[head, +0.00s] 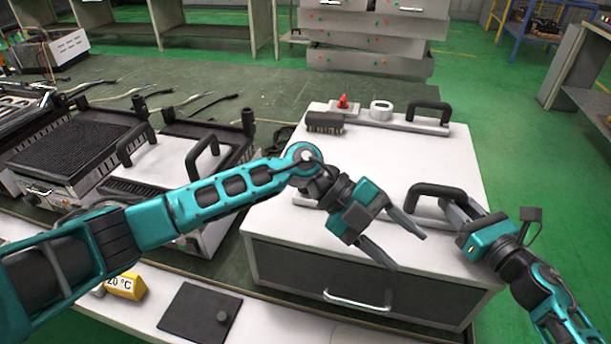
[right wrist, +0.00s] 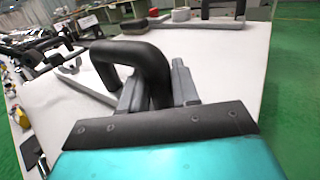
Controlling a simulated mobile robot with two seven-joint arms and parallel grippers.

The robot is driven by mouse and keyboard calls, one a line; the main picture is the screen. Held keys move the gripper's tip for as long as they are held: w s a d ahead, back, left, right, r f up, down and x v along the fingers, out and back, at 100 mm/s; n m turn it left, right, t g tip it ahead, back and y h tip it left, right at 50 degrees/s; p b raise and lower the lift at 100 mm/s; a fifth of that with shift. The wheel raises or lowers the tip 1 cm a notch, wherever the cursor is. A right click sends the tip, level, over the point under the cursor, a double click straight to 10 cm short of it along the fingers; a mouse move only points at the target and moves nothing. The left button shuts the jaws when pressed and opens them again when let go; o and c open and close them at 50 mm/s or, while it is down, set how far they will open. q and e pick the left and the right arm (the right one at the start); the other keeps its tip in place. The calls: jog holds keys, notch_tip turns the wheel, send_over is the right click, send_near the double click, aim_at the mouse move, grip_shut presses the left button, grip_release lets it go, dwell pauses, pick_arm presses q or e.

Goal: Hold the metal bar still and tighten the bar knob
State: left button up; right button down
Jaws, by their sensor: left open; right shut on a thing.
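A metal bar (head: 424,212) with a black arched handle (head: 437,190) lies on the white top of a drawer box. My right gripper (head: 460,205) is shut on this handle; the right wrist view shows the handle (right wrist: 135,55) between the fingers (right wrist: 157,92). The bar (right wrist: 92,88) runs away to the left there. My left gripper (head: 408,252) is open and empty above the box's front part, close to the bar and left of my right gripper. It hides the bar's middle in the head view. I cannot make out a knob on this bar.
A second bar (head: 400,124) with a black handle lies at the box's back, near a red knob-like part (head: 343,103), a brush (head: 324,123) and a white roll (head: 381,110). Grill units (head: 70,150) stand left. The white box top (head: 400,160) between the bars is clear.

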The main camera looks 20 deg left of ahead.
pick_arm(q)
jog(key=w+a+r+n+t+y, duration=0.1)
jog(key=w+a+r+n+y, duration=0.1)
jog(key=w+a+r+y, duration=0.3)
jog(key=w+a+r+n+t+y, duration=0.1)
jog(key=w+a+r+y, duration=0.2)
jog(key=a, duration=0.4)
jog(key=w+a+r+n+t+y, duration=0.1)
jog(key=w+a+r+n+y, duration=0.1)
jog(key=w+a+y, duration=0.3)
jog(key=shift+h, duration=0.4)
jog(key=f, duration=0.4)
jog(key=a+f, duration=0.1)
jog(key=f, duration=0.7)
jog(key=shift+a, duration=0.2)
jog(key=shift+r, duration=0.1)
jog(key=c, duration=1.1)
